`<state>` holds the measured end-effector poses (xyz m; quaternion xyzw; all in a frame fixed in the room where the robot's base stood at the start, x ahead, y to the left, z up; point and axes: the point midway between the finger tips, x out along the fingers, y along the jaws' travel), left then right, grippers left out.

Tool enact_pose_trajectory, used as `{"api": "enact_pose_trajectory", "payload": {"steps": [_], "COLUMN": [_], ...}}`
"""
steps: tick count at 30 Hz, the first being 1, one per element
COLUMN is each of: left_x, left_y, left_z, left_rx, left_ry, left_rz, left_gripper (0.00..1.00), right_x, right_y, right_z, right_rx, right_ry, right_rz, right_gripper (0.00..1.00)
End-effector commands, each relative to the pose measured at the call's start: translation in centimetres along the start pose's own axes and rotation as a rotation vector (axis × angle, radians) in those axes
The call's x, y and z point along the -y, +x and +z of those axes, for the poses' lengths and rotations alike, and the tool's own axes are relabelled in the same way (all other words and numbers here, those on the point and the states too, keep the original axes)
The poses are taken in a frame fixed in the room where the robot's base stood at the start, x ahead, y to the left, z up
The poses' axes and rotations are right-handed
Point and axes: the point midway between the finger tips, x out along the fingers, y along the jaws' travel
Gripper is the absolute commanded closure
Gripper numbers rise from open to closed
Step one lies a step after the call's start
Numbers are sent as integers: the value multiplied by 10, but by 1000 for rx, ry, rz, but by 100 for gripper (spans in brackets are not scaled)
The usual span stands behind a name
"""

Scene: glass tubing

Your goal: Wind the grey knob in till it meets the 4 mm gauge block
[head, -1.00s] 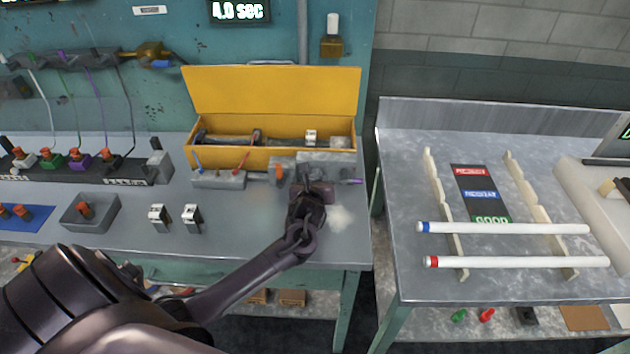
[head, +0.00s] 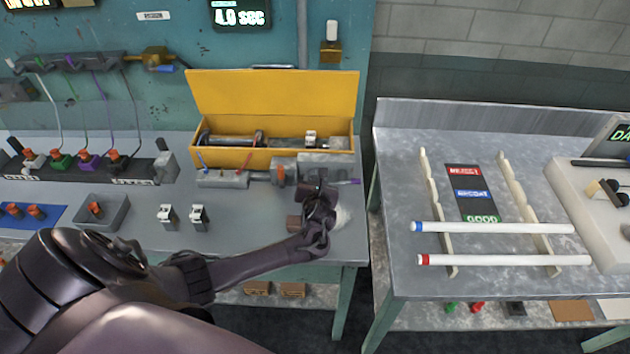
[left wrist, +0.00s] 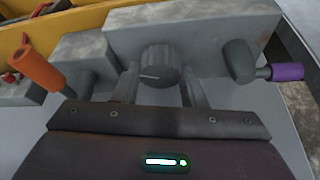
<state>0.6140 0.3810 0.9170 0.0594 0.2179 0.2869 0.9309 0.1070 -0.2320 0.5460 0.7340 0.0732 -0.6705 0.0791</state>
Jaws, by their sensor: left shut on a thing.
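The grey knob (left wrist: 158,68), dark with a pale pointer line, sticks out from a grey metal block (left wrist: 190,30) in the left wrist view. My left gripper (left wrist: 160,88) is shut on the knob, one finger on each side of it. In the head view my left gripper (head: 318,195) is in front of the grey fixture (head: 325,165) and hides the knob. I cannot pick out a 4 mm gauge block or see its gap. My right gripper is not in view.
An orange handle (left wrist: 38,68) stands left of the knob, and a purple-tipped lever (left wrist: 284,72) right of it. A yellow open box (head: 230,157) is behind. Two small metal blocks (head: 167,215) (head: 198,215) stand left on the bench. A rack with two white tubes (head: 500,228) is to the right.

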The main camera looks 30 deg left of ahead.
Motion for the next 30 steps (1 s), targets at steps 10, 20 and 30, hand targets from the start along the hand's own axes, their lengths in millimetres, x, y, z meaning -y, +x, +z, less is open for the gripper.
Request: {"api": "enact_pose_trajectory", "payload": {"steps": [10,20,30], "left_x": [1,1,1], "left_y": [-1,-1,0], "left_z": [-3,-4,-2], "left_rx": [-5,-7,-4], "left_ry": [3,3,1], "left_rz": [-2,-3,-2], "left_gripper": [85,85,41], "right_x": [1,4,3], "right_y": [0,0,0], "right_z": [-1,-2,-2], "right_rx": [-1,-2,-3], "right_ry": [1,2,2], "right_rz": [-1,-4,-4], "right_gripper": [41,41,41]}}
